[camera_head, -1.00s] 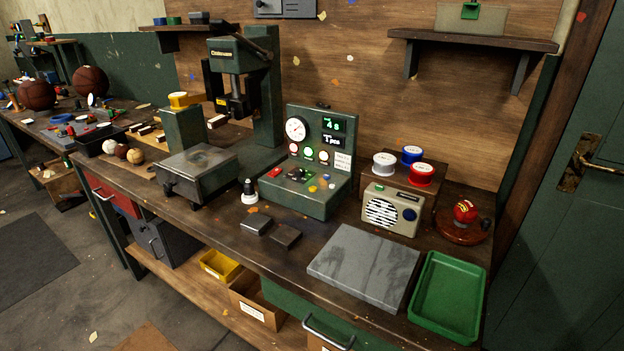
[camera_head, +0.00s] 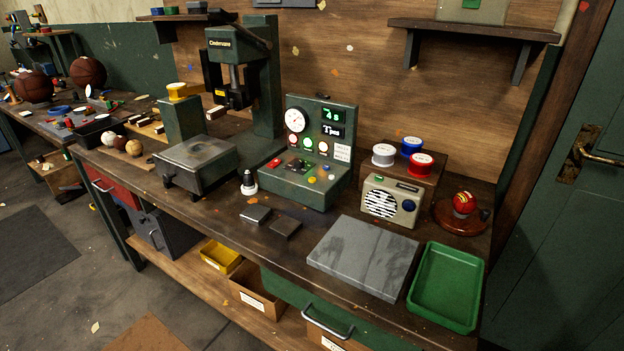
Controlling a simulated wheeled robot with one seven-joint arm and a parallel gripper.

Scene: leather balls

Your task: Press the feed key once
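The green control box (camera_head: 297,189) stands on the bench near the picture's middle. Its sloped front carries several small keys: a red key (camera_head: 279,163), a yellow key (camera_head: 312,180) and a blue key (camera_head: 326,177), with dark controls between them. I cannot read any key label, so I cannot tell which is the feed key. The upright panel has a round gauge (camera_head: 296,120), a lit green display (camera_head: 333,115) and a row of small round lamps (camera_head: 307,144). My gripper is not in view.
A green press (camera_head: 232,67) stands left of the box. In front lie two small dark blocks (camera_head: 256,214) and a grey slab (camera_head: 365,257). A radio (camera_head: 391,201), a green tray (camera_head: 446,288) and a red ball (camera_head: 464,203) on a stand are to the right.

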